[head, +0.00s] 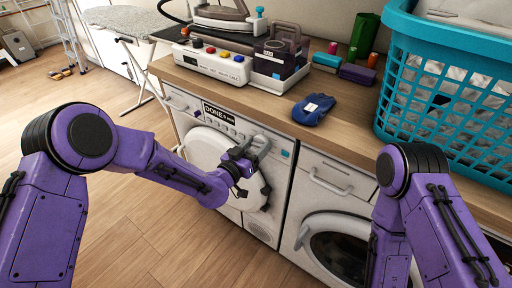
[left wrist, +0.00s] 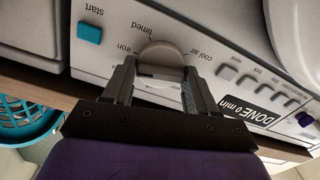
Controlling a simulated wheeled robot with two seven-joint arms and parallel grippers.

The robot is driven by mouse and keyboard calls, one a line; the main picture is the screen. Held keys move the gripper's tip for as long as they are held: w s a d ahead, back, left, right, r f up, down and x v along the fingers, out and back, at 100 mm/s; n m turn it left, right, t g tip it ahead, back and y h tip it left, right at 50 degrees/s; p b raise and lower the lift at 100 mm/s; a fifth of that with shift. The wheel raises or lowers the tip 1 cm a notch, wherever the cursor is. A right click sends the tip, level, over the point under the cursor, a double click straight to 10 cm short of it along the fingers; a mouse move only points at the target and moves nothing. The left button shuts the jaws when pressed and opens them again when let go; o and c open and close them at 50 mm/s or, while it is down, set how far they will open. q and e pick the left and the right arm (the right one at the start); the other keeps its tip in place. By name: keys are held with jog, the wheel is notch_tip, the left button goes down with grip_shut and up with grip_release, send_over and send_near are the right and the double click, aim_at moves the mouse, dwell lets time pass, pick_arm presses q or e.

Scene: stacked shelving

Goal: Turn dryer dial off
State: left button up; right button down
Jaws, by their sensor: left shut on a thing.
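The dryer (head: 224,190) is the white machine at the left under the counter, with a panel along its top. In the left wrist view its panel (left wrist: 240,62) appears turned round. The round dial (left wrist: 161,50) is pale grey, with "timed", "iron" and "cool air" printed around it. My left gripper (left wrist: 159,68) is shut on the dial, one finger on each side of its grip. In the head view the left gripper (head: 259,146) is at the panel and hides most of the dial. My right arm comes in at the right, but its gripper does not show.
The display (left wrist: 249,111) reads "DONE 0 min". A teal start button (left wrist: 89,33) sits beside the dial. A second machine (head: 335,195) stands to the right. The counter above holds an iron (head: 222,14), a blue cloth (head: 313,109) and a teal basket (head: 440,95).

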pick_arm(q)
jog(key=n, duration=0.4)
jog(key=shift+f+n+b, duration=0.1)
jog(key=shift+n+b, duration=0.2)
jog(key=n, duration=0.3)
jog(key=shift+a+n+b, duration=0.1)
jog(key=shift+n+b, duration=0.2)
jog(key=shift+n, duration=0.1)
jog(key=shift+f+n+b, duration=0.2)
jog(key=shift+n+b, duration=0.5)
jog(key=shift+n, duration=2.7)
jog(key=o, duration=1)
jog(key=shift+r, duration=0.1)
jog(key=shift+a, duration=0.1)
